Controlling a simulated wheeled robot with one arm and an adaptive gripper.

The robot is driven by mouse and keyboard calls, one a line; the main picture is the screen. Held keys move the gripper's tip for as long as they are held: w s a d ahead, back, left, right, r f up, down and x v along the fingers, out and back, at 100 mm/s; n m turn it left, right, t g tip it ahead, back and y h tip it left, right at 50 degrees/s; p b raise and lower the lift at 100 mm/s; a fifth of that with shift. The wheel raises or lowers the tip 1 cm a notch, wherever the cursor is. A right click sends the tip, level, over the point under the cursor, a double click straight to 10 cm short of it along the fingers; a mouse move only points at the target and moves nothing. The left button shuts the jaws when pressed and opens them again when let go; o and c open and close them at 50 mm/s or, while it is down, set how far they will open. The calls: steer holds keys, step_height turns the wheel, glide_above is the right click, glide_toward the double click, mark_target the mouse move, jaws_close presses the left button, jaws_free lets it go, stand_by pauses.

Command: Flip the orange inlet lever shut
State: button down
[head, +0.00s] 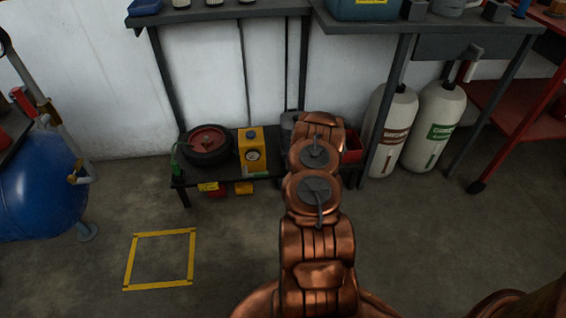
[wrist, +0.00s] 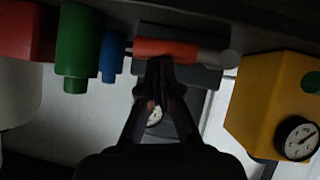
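In the wrist view, the orange lever (wrist: 166,48) lies crosswise at the top centre, with a grey bar at its right end. A grey body is partly visible behind and below it. My gripper (wrist: 162,68) has its dark fingertips close together, just below the lever's left half in the picture. They overlap or nearly touch its lower edge; contact is unclear. Nothing is visibly held between the fingers. A small round gauge (wrist: 154,116) shows between the finger bases. In the head view, my copper arm hides the gripper and the lever.
In the wrist view, green (wrist: 78,45) and blue (wrist: 112,55) cylinders stand close left of the lever, and a yellow box (wrist: 272,100) with a gauge is at right. The head view shows a low black bench (head: 178,182) and two pale cylinders (head: 434,125) at right.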

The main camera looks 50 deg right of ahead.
steer(key=shift+d+f, duration=0.1)
steer(key=shift+f, duration=0.05)
stand_by(0.5)
steer(key=s+a+r+p, duration=0.4)
steer(key=s+r, duration=0.3)
steer(key=r, duration=0.2)
steer(key=shift+a+r, duration=0.25)
steer(key=shift+a, duration=0.55)
steer(key=shift+s, duration=0.1)
